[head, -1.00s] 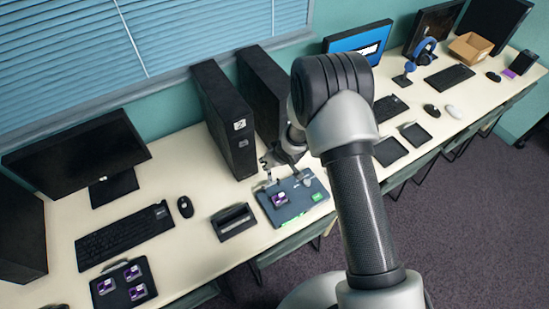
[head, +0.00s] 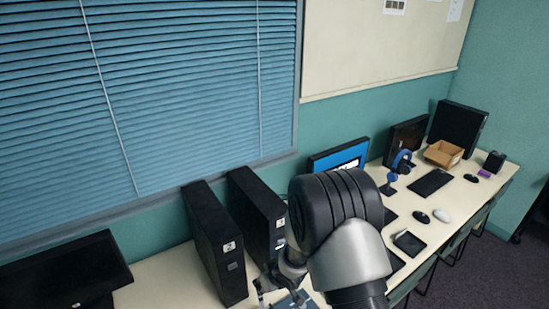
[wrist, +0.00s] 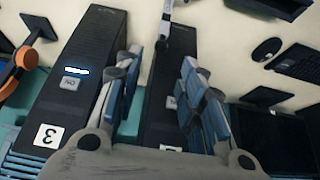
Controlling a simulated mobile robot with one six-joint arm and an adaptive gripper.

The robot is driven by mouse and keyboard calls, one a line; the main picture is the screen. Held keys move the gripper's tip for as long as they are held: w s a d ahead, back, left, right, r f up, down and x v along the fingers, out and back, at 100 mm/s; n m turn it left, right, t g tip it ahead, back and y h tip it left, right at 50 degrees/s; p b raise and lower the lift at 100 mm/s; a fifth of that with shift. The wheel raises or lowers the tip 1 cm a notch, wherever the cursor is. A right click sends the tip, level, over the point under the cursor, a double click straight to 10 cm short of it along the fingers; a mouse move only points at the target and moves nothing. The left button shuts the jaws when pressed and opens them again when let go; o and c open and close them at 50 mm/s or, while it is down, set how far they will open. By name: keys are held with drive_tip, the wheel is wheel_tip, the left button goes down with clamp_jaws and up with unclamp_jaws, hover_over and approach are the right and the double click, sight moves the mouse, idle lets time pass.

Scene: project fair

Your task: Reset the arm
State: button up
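My gripper (wrist: 160,62) is open in the wrist view, its two blue-padded fingers apart with nothing held between them. In the head view my gripper (head: 277,292) is low in the picture, in front of the black computer towers and partly hidden by my arm. A black tower with a label 3 (wrist: 75,85) lies left of the fingers in the wrist view. Another black tower (wrist: 168,70) shows behind the gap between them.
In the head view, the left tower (head: 215,245) and right tower (head: 258,215) stand against the wall below blue blinds (head: 180,90). A monitor (head: 65,272) is at lower left. An open cardboard box (head: 444,153), a blue headset (head: 400,162) and mice are along the table at right.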

drive_tip(key=s+d+r+m+t+h+b, duration=0.1)
drive_tip(key=s+d+r+m+h+b, duration=0.2)
drive_tip(key=d+r, duration=0.5)
drive_tip(key=s+d+r+m+h+b, duration=0.1)
drive_tip(key=s+d+r+b, duration=0.25)
drive_tip(key=d+r, duration=0.45)
drive_tip(key=s+r+m+b, duration=0.1)
drive_tip(key=s+b, duration=0.1)
drive_tip(key=s, duration=0.6)
drive_tip(key=s+d+r+m+b, duration=0.1)
drive_tip(key=s+b, duration=0.1)
drive_tip(key=s, duration=0.6)
drive_tip(key=s+r+g+b, duration=0.1)
drive_tip(key=s+r+b, duration=0.1)
drive_tip(key=s, duration=0.6)
drive_tip(key=shift+d+m+y+b, duration=0.25)
drive_tip(key=shift+m+y+b, duration=0.15)
drive_tip(key=shift+b, duration=0.15)
